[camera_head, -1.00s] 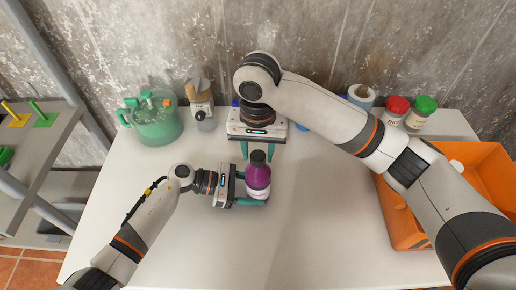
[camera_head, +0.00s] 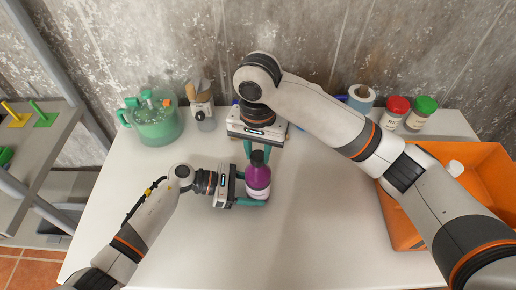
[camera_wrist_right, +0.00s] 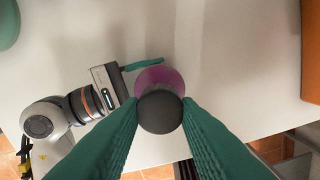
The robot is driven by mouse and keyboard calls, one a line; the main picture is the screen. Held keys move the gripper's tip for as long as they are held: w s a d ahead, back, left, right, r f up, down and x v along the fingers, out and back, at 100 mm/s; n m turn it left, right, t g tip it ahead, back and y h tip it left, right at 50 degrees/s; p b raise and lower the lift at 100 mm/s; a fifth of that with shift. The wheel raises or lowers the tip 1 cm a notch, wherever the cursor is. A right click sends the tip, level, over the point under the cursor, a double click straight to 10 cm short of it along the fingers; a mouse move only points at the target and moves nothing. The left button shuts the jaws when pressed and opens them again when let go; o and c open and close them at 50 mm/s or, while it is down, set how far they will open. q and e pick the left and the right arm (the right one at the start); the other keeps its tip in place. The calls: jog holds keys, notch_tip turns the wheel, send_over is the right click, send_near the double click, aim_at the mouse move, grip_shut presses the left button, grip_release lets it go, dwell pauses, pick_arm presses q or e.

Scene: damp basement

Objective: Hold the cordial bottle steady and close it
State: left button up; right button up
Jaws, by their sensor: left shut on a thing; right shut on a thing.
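The purple cordial bottle (camera_head: 258,178) with a pale label stands upright on the white table. Its dark cap (camera_head: 257,157) is on the bottle's top; whether it is fully seated cannot be told. My left gripper (camera_head: 256,188) is shut on the bottle's body from the left. My right gripper (camera_head: 260,152) comes from behind and is shut on the cap. In the right wrist view the dark round cap (camera_wrist_right: 159,111) sits between the green fingers, with the purple bottle (camera_wrist_right: 158,78) partly hidden beneath it.
An orange crate (camera_head: 397,215) stands on the right of the table (camera_head: 320,235). Jars with red (camera_head: 397,104) and green (camera_head: 426,104) lids and a paper roll (camera_head: 361,97) are at the back right. A green translucent container (camera_head: 156,122) stands at the back left. The front of the table is clear.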

jog(key=m, duration=0.5)
jog(key=shift+m, duration=0.4)
jog(key=m, duration=0.4)
jog(key=shift+m, duration=0.3)
jog(key=o, duration=1)
jog(key=shift+o, duration=0.2)
notch_tip(320, 180, up, 12)
